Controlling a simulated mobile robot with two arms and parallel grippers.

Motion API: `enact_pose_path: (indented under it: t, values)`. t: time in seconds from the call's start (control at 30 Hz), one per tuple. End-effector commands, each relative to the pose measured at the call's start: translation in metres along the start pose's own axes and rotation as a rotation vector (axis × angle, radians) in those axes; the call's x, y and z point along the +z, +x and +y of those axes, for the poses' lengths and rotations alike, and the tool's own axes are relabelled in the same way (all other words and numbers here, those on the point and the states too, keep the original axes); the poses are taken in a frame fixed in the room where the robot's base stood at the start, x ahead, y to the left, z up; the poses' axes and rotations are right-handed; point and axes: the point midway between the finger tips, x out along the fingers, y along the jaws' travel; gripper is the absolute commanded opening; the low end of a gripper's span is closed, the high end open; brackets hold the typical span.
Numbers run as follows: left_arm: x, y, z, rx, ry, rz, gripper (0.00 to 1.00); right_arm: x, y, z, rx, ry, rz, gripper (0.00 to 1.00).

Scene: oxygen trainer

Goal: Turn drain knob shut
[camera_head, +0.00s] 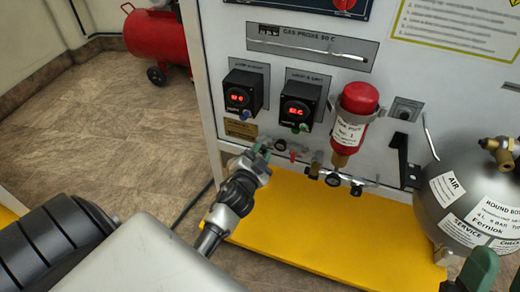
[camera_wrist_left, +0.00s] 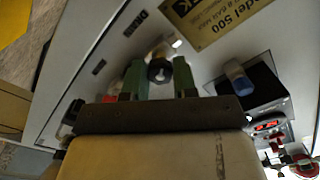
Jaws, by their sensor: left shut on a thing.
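My left gripper (camera_head: 262,155) is at the lower part of the white panel, left of the row of small valves. In the left wrist view its two green fingers (camera_wrist_left: 159,78) stand on either side of a dark round drain knob (camera_wrist_left: 160,70) and are shut on it. A "DRAIN" label (camera_wrist_left: 141,22) is on the panel close by. In the head view the gripper mostly hides the knob, and its turn angle cannot be read. Green fingertips of my right gripper (camera_head: 478,272) show at the lower right corner, mostly cut off.
Small valves (camera_head: 293,155) stick out right of the left gripper. A red cylinder (camera_head: 355,118) and a grey air tank (camera_head: 470,205) stand further right. A yellow base plate (camera_head: 320,230) lies below. Open floor (camera_head: 120,130) is at left, with a red compressor (camera_head: 157,40) behind.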

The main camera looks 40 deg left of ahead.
Motion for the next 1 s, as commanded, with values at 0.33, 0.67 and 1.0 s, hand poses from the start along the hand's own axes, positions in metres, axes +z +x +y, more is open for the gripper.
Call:
enact_pose_path:
  t: [0.33, 0.67, 1.0]
  values:
    - [0.0, 0.0, 0.0, 0.002, 0.329, -0.002, 0.04, 0.027, 0.0, 0.004, 0.008, -0.012, -0.225, 0.53]
    - [0.0, 0.0, 0.001, 0.003, 0.643, -0.001, 0.04, 0.042, -0.004, 0.007, 0.013, -0.017, -0.35, 0.53]
    - [0.0, 0.0, 0.001, 0.003, 0.966, 0.0, 0.04, 0.05, -0.008, 0.008, 0.016, -0.02, -0.424, 0.53]
